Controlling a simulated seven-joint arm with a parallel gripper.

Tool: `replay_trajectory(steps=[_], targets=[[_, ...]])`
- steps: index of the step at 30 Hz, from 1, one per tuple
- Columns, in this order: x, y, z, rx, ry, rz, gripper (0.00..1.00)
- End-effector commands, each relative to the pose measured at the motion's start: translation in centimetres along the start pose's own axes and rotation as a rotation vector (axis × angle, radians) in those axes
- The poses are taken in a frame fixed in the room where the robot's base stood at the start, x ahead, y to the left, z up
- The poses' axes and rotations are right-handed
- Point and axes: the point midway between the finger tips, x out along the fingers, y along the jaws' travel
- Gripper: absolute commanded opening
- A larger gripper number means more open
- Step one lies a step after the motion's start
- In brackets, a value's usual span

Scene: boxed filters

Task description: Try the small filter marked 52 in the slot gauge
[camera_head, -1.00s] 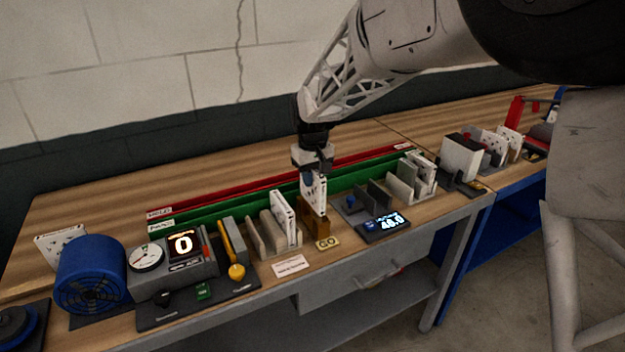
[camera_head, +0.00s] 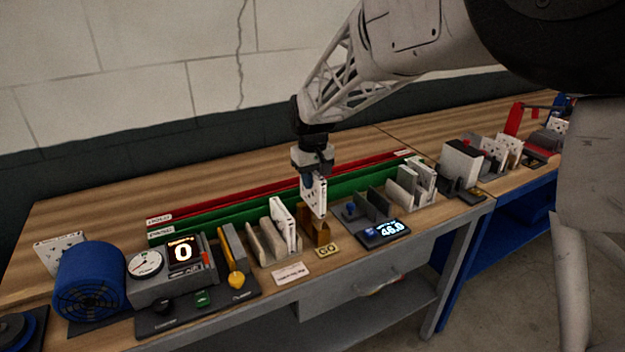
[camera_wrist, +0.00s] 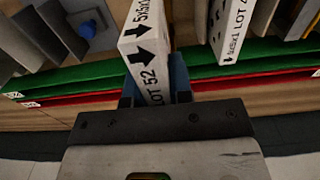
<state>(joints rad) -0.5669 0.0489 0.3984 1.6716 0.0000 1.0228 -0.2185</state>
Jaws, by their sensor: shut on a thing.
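My gripper (camera_head: 313,176) is shut on a white small filter (camera_head: 319,198). In the wrist view the filter (camera_wrist: 148,60) carries black arrows and "LOT 52", and blue fingers (camera_wrist: 180,78) grip it at its near end. The filter stands roughly upright at the brown slot gauge (camera_head: 321,234), which has a "GO" plate (camera_head: 327,250) in front. Its lower end is over the gauge's upper part; I cannot tell whether it is still inside the slot.
A rack with white filters (camera_head: 283,222) stands close left of the gauge. A display (camera_head: 383,232) and grey plates stand to the right. Green (camera_head: 230,220) and red rails run behind. A blue fan (camera_head: 90,282) and a dial station are farther left.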

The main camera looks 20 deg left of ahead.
Motion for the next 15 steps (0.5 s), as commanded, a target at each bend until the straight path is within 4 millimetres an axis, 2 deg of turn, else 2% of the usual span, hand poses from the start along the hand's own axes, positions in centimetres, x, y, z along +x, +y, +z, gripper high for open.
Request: replay_trajectory(steps=[15], targets=[[-2.7,0.0,0.0,0.000,0.001,0.000,0.00]])
